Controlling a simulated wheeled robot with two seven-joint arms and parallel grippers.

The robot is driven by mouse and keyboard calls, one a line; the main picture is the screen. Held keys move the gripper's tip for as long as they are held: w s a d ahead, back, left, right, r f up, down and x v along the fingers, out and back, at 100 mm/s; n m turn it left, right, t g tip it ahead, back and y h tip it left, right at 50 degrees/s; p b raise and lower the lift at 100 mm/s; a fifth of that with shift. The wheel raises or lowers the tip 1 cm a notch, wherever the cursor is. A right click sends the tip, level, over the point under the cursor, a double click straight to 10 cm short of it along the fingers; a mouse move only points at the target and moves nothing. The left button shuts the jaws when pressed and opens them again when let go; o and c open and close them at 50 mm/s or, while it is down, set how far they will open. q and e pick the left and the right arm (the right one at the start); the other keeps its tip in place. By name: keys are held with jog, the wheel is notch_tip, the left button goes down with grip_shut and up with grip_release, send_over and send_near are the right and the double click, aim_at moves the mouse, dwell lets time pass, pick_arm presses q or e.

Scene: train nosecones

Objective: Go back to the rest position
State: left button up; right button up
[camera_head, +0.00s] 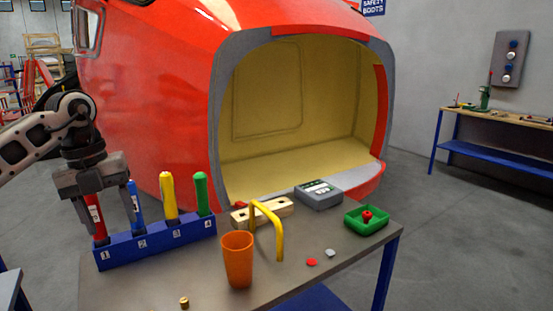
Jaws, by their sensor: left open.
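My left gripper (104,213) comes in from the left and points down over the blue tool rack (160,244). It is open, with one finger on each side of the red-handled tool (97,217) in slot 1. I cannot tell whether the fingers touch it. The right finger is close to the blue-handled tool (136,206) in slot 2. My right gripper is not in view.
A yellow tool (168,195) and a green tool (202,193) stand in slots 3 and 4. An orange cup (238,258), wooden block (259,213), grey device (318,195) and green tray (352,226) are on the table (205,280). A red nosecone (150,90) stands behind.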

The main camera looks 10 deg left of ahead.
pick_arm(q)
jog(key=d+f+m+h, duration=0.2)
jog(key=d+f+h, duration=0.15)
jog(key=d, duration=0.45)
jog(key=d+f+m+h, duration=0.25)
jog(key=d+f, duration=0.25)
jog(key=d, duration=0.3)
jog(key=s+d+f+n+t+h, duration=0.1)
jog(key=s+d+n+t+h, duration=0.15)
jog(key=d+h, duration=0.45)
jog(key=s+d+f+n+t+h, duration=0.1)
jog(key=s+d+n+h, duration=0.2)
jog(key=d, duration=0.6)
jog(key=s+a+f+n+t+y, duration=0.2)
jog(key=s+a+f+n+y, duration=0.2)
jog(key=f+n, duration=0.4)
jog(key=s+a+f+n+t+y, duration=0.2)
jog(key=s+f+n+y, duration=0.3)
jog(key=f+n, duration=0.4)
jog(key=s+a+f+n+t+y, duration=0.2)
jog(key=s+a+f+n+y, duration=0.3)
jog(key=f+n, duration=0.4)
jog(key=shift+s+a+f+y, duration=0.2)
jog(key=shift+a+f+y, duration=0.1)
jog(key=shift+y, duration=0.2)
pick_arm(e)
jog(key=shift+w+r, duration=0.1)
jog(key=shift+w, duration=0.35)
